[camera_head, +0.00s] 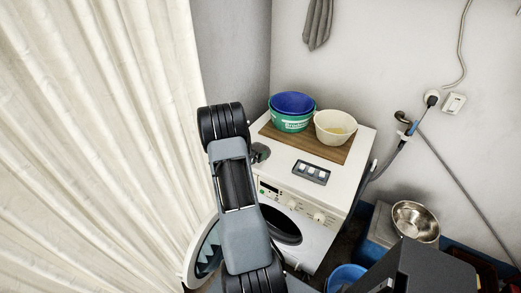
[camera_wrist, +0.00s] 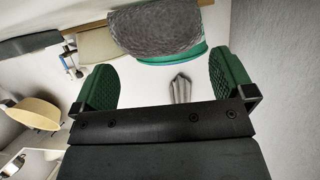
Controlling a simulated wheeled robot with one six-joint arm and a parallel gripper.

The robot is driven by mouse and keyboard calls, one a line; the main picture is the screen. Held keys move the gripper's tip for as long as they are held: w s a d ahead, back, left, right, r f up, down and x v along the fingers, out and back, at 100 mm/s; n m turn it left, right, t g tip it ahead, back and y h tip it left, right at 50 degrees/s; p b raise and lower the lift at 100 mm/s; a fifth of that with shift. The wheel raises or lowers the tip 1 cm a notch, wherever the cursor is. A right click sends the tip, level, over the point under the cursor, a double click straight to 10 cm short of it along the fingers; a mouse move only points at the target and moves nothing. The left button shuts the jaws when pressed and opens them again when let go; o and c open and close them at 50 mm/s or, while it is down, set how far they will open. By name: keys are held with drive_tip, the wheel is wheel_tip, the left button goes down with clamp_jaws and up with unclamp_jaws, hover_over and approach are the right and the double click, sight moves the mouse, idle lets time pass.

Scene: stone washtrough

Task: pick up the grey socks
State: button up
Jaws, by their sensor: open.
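The grey socks (camera_wrist: 155,30) show as a rounded, knitted-looking bundle at the top of the wrist view, in front of a green tub. In the head view, what looks like the same grey bundle (camera_head: 261,152) lies on the left part of the washing machine's top, partly beside my arm. My gripper (camera_wrist: 164,66) is open, with its two green pads wide apart and nothing held between them. The bundle appears beyond the pads and above the gap in the picture. My gripper is hidden behind my arm in the head view.
On the white washing machine (camera_head: 284,165), a wooden board (camera_head: 338,152) bears a green tub (camera_head: 290,124) and a cream bowl (camera_head: 335,127). A small switch-like box (camera_head: 311,172) lies in front. Grey cloth (camera_head: 318,24) hangs on the wall. A curtain (camera_head: 100,150) fills the left.

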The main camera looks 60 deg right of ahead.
sight(258, 148)
drive_tip(key=shift+p+x, duration=0.8)
drive_tip(key=shift+x, duration=2.1)
drive_tip(key=shift+c, duration=0.2)
drive_tip(key=shift+r, duration=0.1)
drive_tip(key=c, duration=0.6)
drive_tip(key=shift+r, duration=0.15)
